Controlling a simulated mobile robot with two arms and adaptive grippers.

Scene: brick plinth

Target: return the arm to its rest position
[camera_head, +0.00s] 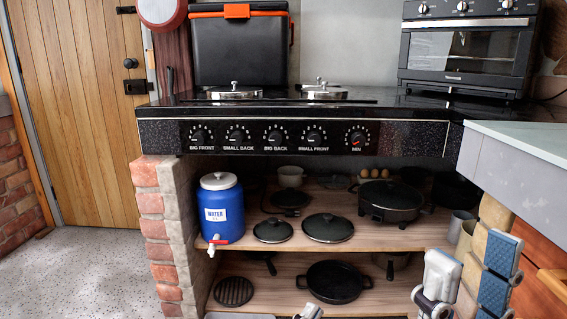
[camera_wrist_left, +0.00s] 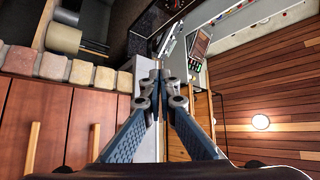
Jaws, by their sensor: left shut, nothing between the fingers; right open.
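My left gripper (camera_head: 309,312) just peeks in at the bottom edge of the head view, in front of the lower shelf; most of it is cut off. In the left wrist view its two blue-padded fingers meet at the tips (camera_wrist_left: 160,70), shut with nothing between them. My right gripper (camera_head: 470,258) is at the lower right of the head view, its two fingers spread apart and empty, in front of the stone pillar beside the shelves. The rest of both arms is out of the head view.
A black stove counter (camera_head: 300,130) spans the middle. A blue water container (camera_head: 221,208), lids and a pan (camera_head: 389,199) stand on the upper shelf, a black pan (camera_head: 334,283) on the lower. A grey-topped counter (camera_head: 520,140) juts in at right. Floor (camera_head: 90,270) at left is clear.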

